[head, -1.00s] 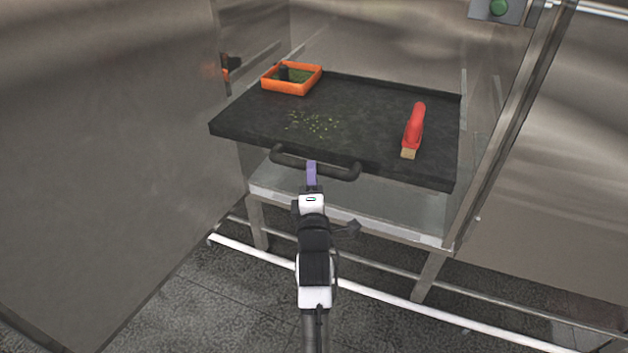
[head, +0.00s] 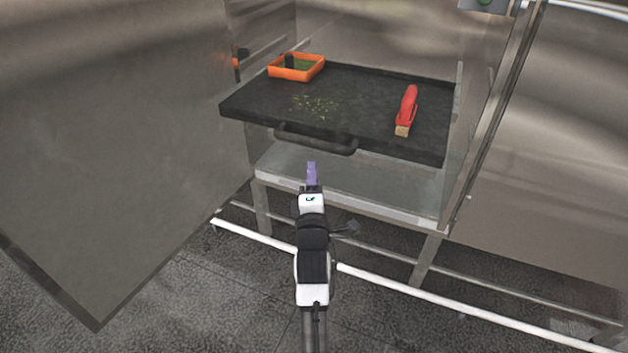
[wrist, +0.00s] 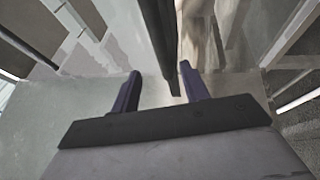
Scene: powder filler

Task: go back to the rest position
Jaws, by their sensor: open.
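My gripper (head: 311,172) is in the middle of the head view, in front of and below the black tray's handle (head: 315,142), with a gap between them. In the wrist view my gripper (wrist: 157,90) has its two purple fingers apart and nothing held between them. A dark edge, perhaps of the tray or its handle, crosses the wrist view beyond the fingers. The black tray (head: 270,98) sticks out of the steel cabinet, with its handle facing me.
On the tray are an orange box (head: 297,67) with dark and green contents, scattered yellow-green bits (head: 316,105) and a red brush (head: 406,108). A large steel door (head: 110,130) stands open on the left. A pale shelf (head: 340,182) lies under the tray. The floor nearer me is clear.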

